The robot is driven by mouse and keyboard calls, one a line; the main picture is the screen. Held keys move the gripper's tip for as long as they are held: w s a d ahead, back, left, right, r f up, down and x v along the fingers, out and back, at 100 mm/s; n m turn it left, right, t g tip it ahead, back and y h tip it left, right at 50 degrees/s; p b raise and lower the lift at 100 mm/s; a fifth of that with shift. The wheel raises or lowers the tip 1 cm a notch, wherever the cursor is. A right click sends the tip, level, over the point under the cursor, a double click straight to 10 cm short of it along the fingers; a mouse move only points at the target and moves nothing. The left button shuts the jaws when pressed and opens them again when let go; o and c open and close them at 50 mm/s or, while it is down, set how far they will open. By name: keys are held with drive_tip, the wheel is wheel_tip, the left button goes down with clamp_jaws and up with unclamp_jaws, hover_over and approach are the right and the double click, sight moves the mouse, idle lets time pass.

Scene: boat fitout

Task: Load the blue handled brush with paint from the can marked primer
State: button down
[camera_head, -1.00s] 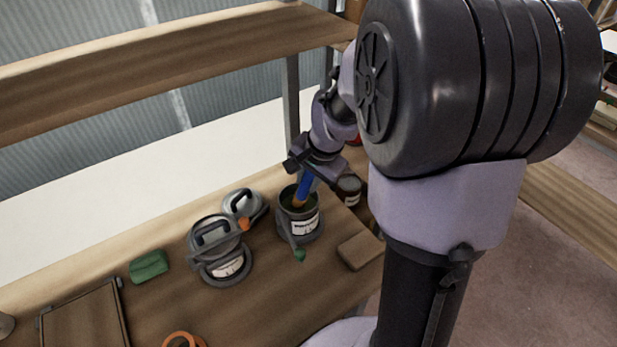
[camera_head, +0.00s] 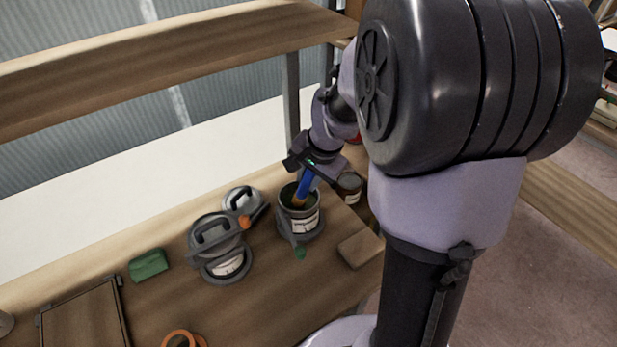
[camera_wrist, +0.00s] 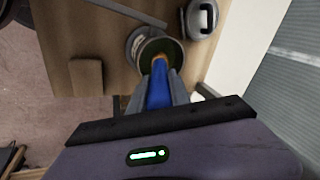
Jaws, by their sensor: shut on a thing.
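My gripper (camera_head: 313,172) is shut on the blue-handled brush (camera_head: 305,186) and holds it pointing down over an open can (camera_head: 303,219) with a pale label. The label's word is too small to read. The brush's lower end is inside the can mouth. In the wrist view the blue handle (camera_wrist: 159,88) lies between my fingers (camera_wrist: 160,92), with the brush head in the can opening (camera_wrist: 174,47). Whether the bristles touch the paint is hidden. The can stands on the workbench within a dark ring-shaped holder.
A closed can with a handled lid (camera_head: 216,238) stands left of the open can. A round metal lid-like item (camera_head: 241,201), a green block (camera_head: 149,265), a tan block (camera_head: 360,249), a dark jar (camera_head: 349,187) and a framed tray (camera_head: 121,312) are on the bench. A shelf (camera_head: 170,65) runs above.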

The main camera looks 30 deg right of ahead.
drive_tip(key=shift+f+b, duration=0.35)
drive_tip(key=shift+b, duration=0.05)
idle(1.1)
wheel_tip(320, 180, up, 7)
drive_tip(key=p, duration=0.6)
drive_tip(key=shift+r, duration=0.1)
idle(0.4)
